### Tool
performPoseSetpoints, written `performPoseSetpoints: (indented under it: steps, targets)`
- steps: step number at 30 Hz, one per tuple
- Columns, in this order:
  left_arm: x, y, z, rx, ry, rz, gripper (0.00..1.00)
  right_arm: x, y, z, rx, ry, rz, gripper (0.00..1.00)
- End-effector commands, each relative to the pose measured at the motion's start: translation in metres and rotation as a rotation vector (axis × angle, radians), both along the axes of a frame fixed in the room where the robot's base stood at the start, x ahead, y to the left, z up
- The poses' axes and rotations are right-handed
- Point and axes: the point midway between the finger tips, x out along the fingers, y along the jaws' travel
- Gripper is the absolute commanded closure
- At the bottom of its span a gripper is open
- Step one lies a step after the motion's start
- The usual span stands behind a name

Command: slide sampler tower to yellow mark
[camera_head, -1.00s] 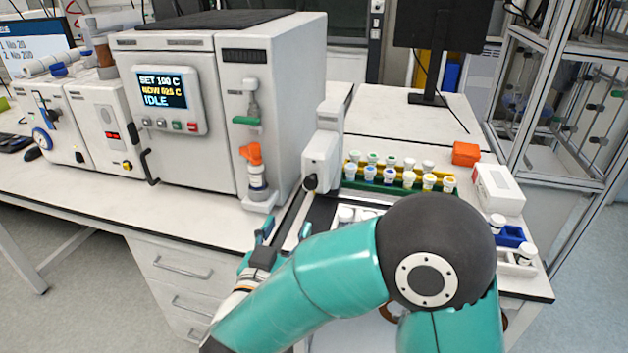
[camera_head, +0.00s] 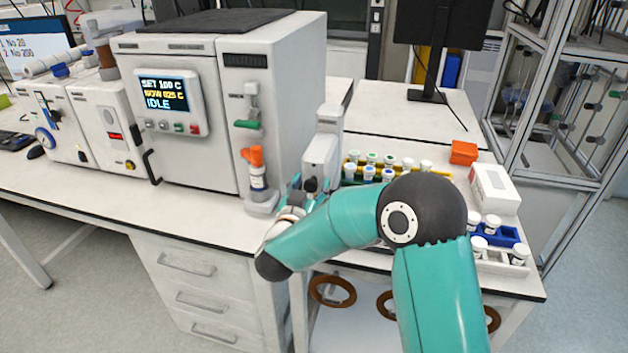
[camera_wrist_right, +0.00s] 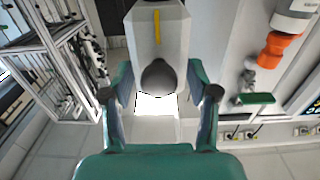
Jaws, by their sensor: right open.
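The sampler tower (camera_head: 321,152) is a white upright block to the right of the reactor cabinet in the head view. It also shows in the right wrist view (camera_wrist_right: 176,25), with a yellow stripe (camera_wrist_right: 157,28) on it and a dark round knob (camera_wrist_right: 158,78) facing me. My right gripper (camera_head: 301,186) is at the knob, its fingers partly hidden by my arm. In the right wrist view the open fingers (camera_wrist_right: 161,94) stand on either side of the knob, with gaps showing. I cannot make out a yellow mark on the bench. My left gripper is out of view.
The reactor cabinet (camera_head: 215,100) stands close on the left, with an orange-capped bottle (camera_head: 256,172) at its corner. Several capped vials (camera_head: 388,161) stand in racks right of the tower. A white box (camera_head: 492,188) and an orange block (camera_head: 463,152) lie further right.

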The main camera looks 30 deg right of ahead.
Motion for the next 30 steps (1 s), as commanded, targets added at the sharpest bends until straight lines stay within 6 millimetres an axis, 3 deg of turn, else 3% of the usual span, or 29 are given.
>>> performPoseSetpoints:
  steps: [9,20,30]
  targets:
    - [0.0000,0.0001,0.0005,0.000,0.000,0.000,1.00,0.0017,-0.0024,-0.0006,-0.001,0.001,0.000,0.41]
    - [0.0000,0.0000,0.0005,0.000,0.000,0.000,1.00,0.0016,-0.0025,-0.0001,0.000,0.000,0.000,1.00]
    - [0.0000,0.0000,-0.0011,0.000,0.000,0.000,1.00,0.0013,-0.0015,0.0001,-0.001,-0.002,0.006,1.00]
